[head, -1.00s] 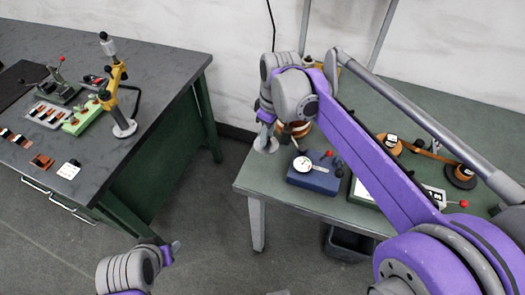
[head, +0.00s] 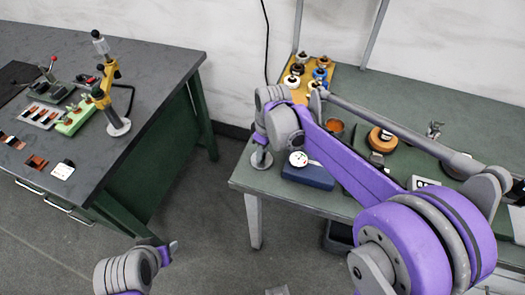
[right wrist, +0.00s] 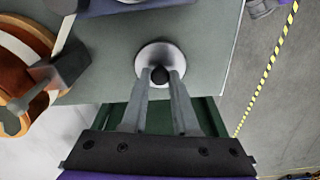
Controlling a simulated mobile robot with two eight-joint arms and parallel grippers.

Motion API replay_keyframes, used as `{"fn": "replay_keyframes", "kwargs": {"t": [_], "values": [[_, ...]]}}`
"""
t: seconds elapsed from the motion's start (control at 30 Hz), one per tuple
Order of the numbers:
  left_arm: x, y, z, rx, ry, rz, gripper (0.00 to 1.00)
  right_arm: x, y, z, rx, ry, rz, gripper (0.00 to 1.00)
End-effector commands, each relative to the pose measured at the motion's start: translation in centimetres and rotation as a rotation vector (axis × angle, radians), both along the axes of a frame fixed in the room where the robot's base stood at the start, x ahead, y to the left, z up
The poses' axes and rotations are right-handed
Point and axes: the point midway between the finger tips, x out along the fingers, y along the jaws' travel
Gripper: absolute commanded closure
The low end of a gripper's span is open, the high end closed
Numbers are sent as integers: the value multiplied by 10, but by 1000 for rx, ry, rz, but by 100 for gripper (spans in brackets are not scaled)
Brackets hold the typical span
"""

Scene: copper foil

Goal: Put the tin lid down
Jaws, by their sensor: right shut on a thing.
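The tin lid (right wrist: 149,56) is a round silver disc with a black knob. In the right wrist view the fingertips of my right gripper (right wrist: 160,78) are closed on the knob. In the head view the lid (head: 261,160) is under my right gripper (head: 261,143), at the left end of the green table (head: 262,182). I cannot tell whether its underside touches the tabletop. My left gripper (head: 168,252) is low in the head view, away from both tables, and its jaw opening cannot be made out.
A blue box (head: 308,177) with a white dial (head: 298,159) stands just right of the lid. An orange roll (head: 381,141) and a yellow board (head: 318,78) with several spools are farther back. A dark bench (head: 60,140) stands left across a floor gap. The table's edges are close to the lid.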

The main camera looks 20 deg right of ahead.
Motion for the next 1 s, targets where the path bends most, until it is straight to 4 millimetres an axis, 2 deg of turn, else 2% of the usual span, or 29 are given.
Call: {"fn": "replay_keyframes", "kwargs": {"t": [0.1, 0.13, 0.27, 0.53, 0.67, 0.77, 1.0], "values": [[-1, 0, -3, 0, 2, 0, 50, 0, 0, -4, 0, 0, 0, 100], [-1, 0, -3, 0, 1, 0, 50, 0, 0, -3, 0, 0, 0, 67], [-1, 0, -2, 0, 1, 0, 50, 0, 0, -3, 0, 0, 0, 43], [0, 0, -2, 0, 1, 0, 50, 0, 0, -2, 0, 0, 0, 42], [0, 0, 1, 0, -1, 0, 50, 0, 0, 5, 0, 0, 0, 42], [1, 0, 2, 0, -1, 0, 50, -1, -2, 19, 0, 0, 0, 42], [2, 0, 8, 0, -4, 0, 50, -6, -6, 72, 0, 0, -1, 42]]}}
